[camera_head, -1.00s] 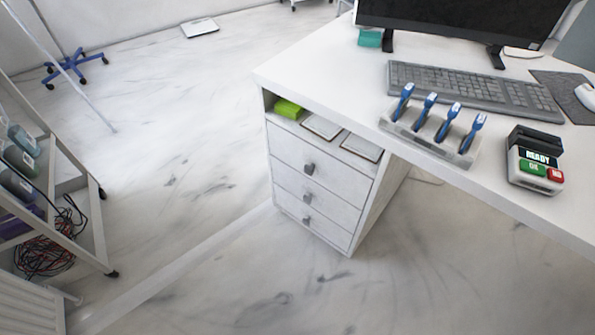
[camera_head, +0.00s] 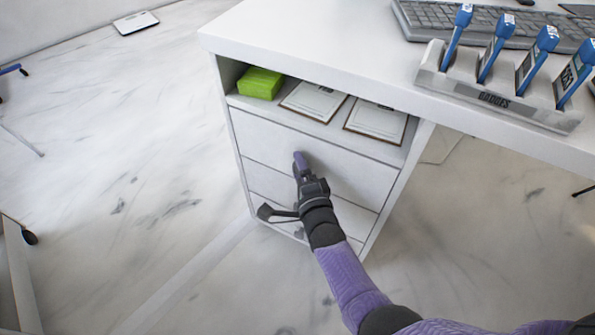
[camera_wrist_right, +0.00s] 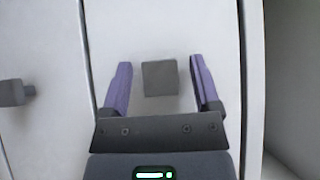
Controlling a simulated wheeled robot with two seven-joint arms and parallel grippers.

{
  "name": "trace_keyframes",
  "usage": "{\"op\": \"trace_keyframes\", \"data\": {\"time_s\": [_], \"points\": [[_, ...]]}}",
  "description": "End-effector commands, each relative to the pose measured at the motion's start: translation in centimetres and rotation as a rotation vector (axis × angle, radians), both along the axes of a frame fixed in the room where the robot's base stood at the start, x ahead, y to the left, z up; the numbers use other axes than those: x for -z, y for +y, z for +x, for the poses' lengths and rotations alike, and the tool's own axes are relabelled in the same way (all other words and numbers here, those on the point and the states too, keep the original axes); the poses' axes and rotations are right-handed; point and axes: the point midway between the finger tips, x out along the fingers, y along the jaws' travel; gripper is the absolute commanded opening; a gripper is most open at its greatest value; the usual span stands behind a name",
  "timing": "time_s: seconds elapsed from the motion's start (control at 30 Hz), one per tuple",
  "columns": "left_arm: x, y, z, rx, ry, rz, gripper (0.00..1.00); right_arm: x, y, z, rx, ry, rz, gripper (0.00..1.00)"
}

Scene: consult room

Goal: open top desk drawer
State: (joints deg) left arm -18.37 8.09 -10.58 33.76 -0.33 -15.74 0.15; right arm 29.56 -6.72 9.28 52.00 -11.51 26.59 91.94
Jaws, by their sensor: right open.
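The white desk drawer unit (camera_head: 228,140) stands under the desk's left end. Its top drawer (camera_head: 345,172) is shut, just below an open shelf. My right gripper (camera_head: 299,160) is in front of the top drawer and hides its handle in the head view. In the right wrist view, the square grey handle (camera_wrist_right: 160,78) sits between the two purple fingers of my open right gripper (camera_wrist_right: 160,85), with gaps on both sides. Another drawer's handle (camera_wrist_right: 14,92) shows at the left there. My left gripper is out of view.
The desk top (camera_head: 330,45) overhangs the drawers. The shelf holds a green box (camera_head: 260,83) and two framed cards (camera_head: 313,101).

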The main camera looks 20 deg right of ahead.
Motion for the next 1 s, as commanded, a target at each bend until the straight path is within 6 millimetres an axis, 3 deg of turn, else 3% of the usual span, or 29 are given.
{"op": "trace_keyframes", "data": {"time_s": [0.27,0.63,1.0], "points": [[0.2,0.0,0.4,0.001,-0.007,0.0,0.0,-0.1,0.0,0.3,0.0,0.0,-0.001,0.79],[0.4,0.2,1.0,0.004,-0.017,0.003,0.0,-0.1,0.0,0.3,0.0,0.001,-0.002,0.01],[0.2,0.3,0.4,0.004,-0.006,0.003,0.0,0.0,0.0,0.2,0.0,0.001,-0.002,0.0]]}}
